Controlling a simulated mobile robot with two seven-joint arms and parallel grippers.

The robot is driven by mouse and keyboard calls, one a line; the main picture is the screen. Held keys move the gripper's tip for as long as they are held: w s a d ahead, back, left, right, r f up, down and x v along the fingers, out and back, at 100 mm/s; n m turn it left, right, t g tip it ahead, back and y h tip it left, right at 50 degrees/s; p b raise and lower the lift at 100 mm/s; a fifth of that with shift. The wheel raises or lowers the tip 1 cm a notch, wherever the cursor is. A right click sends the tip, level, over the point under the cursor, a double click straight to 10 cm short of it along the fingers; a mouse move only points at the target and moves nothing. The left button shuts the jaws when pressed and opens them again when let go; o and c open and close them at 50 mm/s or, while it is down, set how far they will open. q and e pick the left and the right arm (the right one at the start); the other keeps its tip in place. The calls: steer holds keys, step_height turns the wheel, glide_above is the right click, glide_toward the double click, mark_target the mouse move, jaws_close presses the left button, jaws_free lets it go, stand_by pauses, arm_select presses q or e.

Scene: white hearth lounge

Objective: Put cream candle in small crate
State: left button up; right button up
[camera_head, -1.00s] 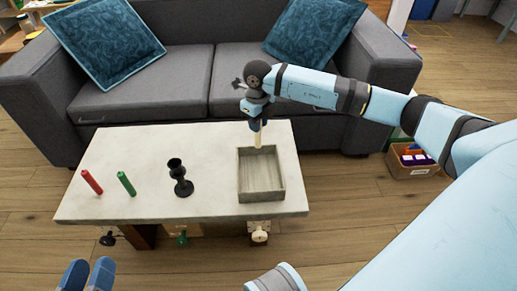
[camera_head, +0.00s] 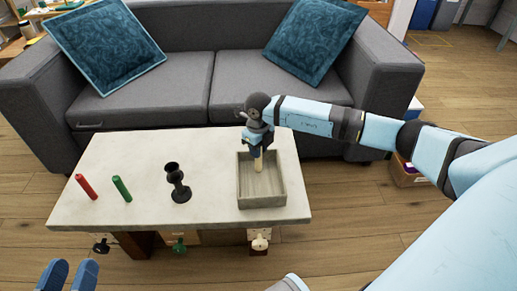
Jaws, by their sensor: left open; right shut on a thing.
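The cream candle (camera_head: 258,164) is upright in my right gripper (camera_head: 257,150), which is shut on it. The candle is over the small crate (camera_head: 262,201), a grey open box at the right end of the table. Its lower end shows against the inside of the crate; I cannot tell if it touches the floor of the crate. The top of the candle is hidden by the gripper. My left gripper (camera_head: 71,277) is open and empty at the bottom left, in front of the table.
On the pale table (camera_head: 130,160) stand a red candle (camera_head: 87,187), a green candle (camera_head: 122,188) and a black candle holder (camera_head: 178,183). A grey sofa (camera_head: 170,75) is behind the table. A cardboard box (camera_head: 404,175) is on the floor at right, partly behind my arm.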

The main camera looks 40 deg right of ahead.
steer(key=o, duration=0.9)
steer(key=shift+f, duration=0.1)
arm_select(q)
steer(key=shift+f, duration=0.1)
arm_select(e)
steer(key=shift+r, duration=0.25)
step_height(320, 180, up, 8)
steer(key=p, duration=0.3)
steer(key=shift+f+p, duration=0.25)
steer(key=shift+p, duration=0.15)
arm_select(q)
steer(key=shift+s+d+r+n+p, duration=0.2)
steer(key=shift+s+r+n+p, duration=0.2)
steer(key=shift+r+n, duration=0.25)
steer(key=shift+s+d+r+n+p, duration=0.15)
steer(key=shift+s+r+n+p, duration=0.25)
steer(key=shift+r, duration=0.45)
arm_select(e)
steer(key=shift+r, duration=2.15)
